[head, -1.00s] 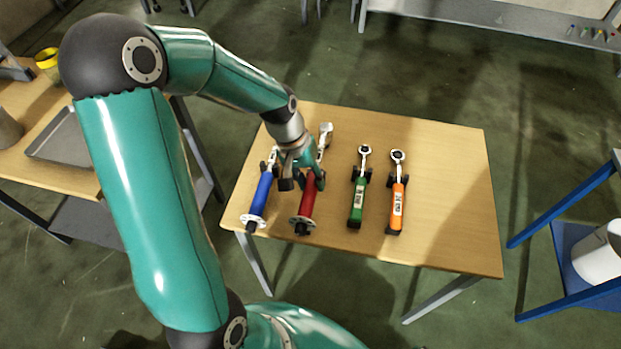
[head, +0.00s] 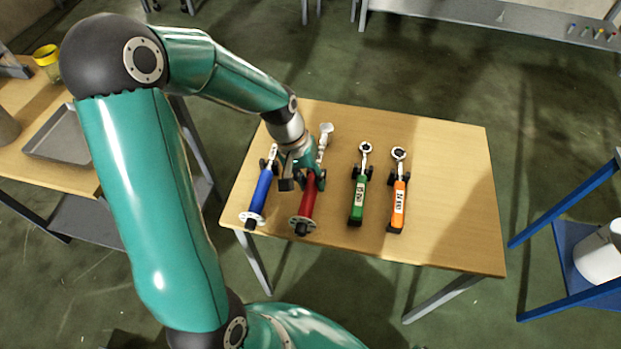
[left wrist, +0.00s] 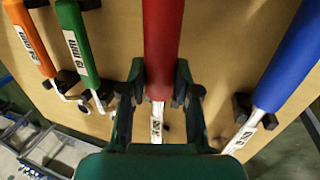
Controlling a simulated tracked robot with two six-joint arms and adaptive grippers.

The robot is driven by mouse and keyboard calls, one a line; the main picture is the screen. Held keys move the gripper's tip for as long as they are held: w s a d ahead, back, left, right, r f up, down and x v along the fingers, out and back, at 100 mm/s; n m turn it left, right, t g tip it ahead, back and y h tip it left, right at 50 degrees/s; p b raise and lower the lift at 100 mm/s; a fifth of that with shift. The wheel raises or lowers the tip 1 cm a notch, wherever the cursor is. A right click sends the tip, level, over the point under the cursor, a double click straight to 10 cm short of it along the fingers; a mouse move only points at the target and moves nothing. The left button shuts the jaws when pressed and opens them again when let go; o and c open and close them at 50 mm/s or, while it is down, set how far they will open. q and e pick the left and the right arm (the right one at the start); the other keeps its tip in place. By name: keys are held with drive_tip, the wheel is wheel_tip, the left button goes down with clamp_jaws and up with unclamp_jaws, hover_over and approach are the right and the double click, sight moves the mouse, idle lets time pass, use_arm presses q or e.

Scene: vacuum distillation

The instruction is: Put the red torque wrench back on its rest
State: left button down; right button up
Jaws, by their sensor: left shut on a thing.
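The red torque wrench (head: 308,203) lies over the left half of the wooden table, between the blue and green wrenches, its metal head pointing to the far side. My left gripper (head: 303,178) is shut on the far end of its red handle. In the left wrist view the red handle (left wrist: 163,40) runs between the two fingers of the left gripper (left wrist: 160,88), and its metal shaft shows past them. Black rest parts (left wrist: 196,95) show beside the fingers. The gripper hides much of the rest, so I cannot tell whether the wrench touches it. My right gripper is not in view.
A blue wrench (head: 260,193) lies close on the left. A green wrench (head: 357,201) and an orange wrench (head: 398,205) lie on black rests to the right. The table's right part (head: 450,200) is clear. A blue-framed stand (head: 565,205) is at far right.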

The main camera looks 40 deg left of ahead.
use_arm(q)
drive_tip(key=shift+f+b, duration=0.7)
drive_tip(key=shift+f, duration=0.15)
drive_tip(key=c, duration=0.8)
unclamp_jaws()
drive_tip(key=shift+o, duration=0.2)
drive_tip(key=shift+s+f, duration=0.1)
